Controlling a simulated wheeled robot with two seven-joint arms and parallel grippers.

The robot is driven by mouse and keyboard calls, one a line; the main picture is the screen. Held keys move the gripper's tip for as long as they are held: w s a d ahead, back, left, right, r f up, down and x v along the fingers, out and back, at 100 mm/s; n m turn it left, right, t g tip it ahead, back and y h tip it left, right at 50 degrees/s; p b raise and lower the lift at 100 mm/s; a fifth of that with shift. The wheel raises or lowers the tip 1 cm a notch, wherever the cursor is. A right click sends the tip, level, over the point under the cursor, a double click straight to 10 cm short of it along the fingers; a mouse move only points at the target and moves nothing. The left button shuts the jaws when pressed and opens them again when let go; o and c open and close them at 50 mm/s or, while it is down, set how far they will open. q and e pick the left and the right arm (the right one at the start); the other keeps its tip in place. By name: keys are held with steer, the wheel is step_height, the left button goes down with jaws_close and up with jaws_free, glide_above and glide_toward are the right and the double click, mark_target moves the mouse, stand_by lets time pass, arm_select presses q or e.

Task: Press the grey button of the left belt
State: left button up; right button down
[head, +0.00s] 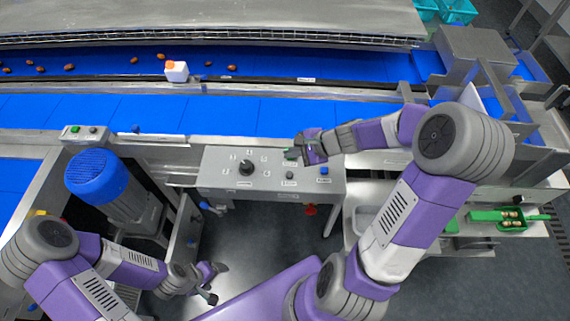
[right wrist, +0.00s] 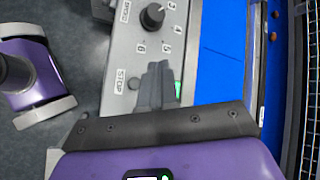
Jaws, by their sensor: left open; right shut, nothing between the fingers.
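A small switch box (head: 84,133) with a green button (head: 74,129) and a grey button (head: 93,130) sits on the metal frame beside the left belt (head: 12,178). A grey control panel (head: 215,180) at the middle has a black knob (head: 247,168), another grey button (head: 290,175) and a blue button (head: 325,170). In the right wrist view, a grey button (right wrist: 133,83) lies beside a STOP label. My right gripper (head: 297,152) is shut and empty over the panel, beside a green button (right wrist: 178,90); contact is unclear. My left gripper (head: 217,283) is open, low in front of the panel.
A blue belt (head: 190,110) runs behind the panel. Several dates (head: 69,67) and a white block with an orange top (head: 176,72) are on the farther belt. A blue-capped motor (head: 92,172) stands at left. A green tray (head: 485,215) is at right.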

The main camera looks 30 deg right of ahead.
steer(key=shift+s+r, duration=0.1)
steer(key=shift+r, duration=0.05)
steer(key=b, duration=0.7)
glide_above(292, 175)
step_height(292, 175, down, 8)
steer(key=shift+r, duration=0.2)
steer(key=shift+f+b, duration=0.4)
steer(key=shift+f, duration=0.25)
stand_by(1.2)
steer(key=shift+f+b, duration=0.4)
steer(key=shift+b, duration=0.1)
steer(key=shift+f+b, duration=0.45)
steer(key=shift+b, duration=0.05)
stand_by(0.5)
stand_by(0.3)
steer(key=shift+r+p, duration=0.7)
steer(key=shift+r, duration=0.2)
